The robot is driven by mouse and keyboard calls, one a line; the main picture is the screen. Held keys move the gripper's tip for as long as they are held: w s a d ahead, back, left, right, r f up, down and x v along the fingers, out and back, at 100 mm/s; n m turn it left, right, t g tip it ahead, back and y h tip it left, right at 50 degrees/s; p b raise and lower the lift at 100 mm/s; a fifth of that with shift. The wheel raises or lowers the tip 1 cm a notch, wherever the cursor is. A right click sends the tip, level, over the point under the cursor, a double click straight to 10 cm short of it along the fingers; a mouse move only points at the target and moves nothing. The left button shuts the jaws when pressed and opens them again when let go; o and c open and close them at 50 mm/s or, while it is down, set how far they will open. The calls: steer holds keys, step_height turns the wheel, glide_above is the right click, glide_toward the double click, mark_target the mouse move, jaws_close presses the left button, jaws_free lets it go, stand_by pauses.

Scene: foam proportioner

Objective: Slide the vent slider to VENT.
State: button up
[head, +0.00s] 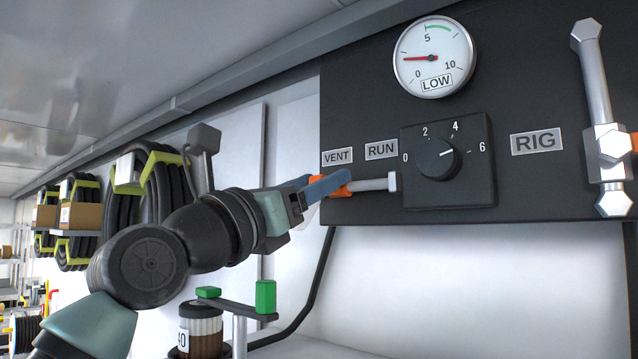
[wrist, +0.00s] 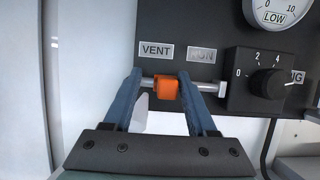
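The vent slider is an orange block (wrist: 165,88) on a horizontal silver rod (wrist: 148,81) low on the dark panel. In the wrist view it sits between the VENT label (wrist: 156,51) and the RUN label (wrist: 202,55), nearer VENT. My gripper (wrist: 160,80) has its two blue fingers apart, one on each side of the block. The right finger is close against the block; I cannot tell if it touches. A gap shows on the left. In the head view my gripper (head: 323,187) partly hides the orange slider (head: 343,178).
A black dial box (head: 448,162) stands out right of the rod. Above it is a gauge (head: 434,57) marked LOW. A RIG label (head: 536,142) and a silver valve lever (head: 596,90) are further right. A green-handled lever (head: 265,297) stands below my arm.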

steer(key=shift+s+d, duration=0.1)
steer(key=shift+d, duration=0.15)
steer(key=b+v, duration=0.7)
steer(key=v, duration=0.6)
steer(key=shift+b, duration=0.4)
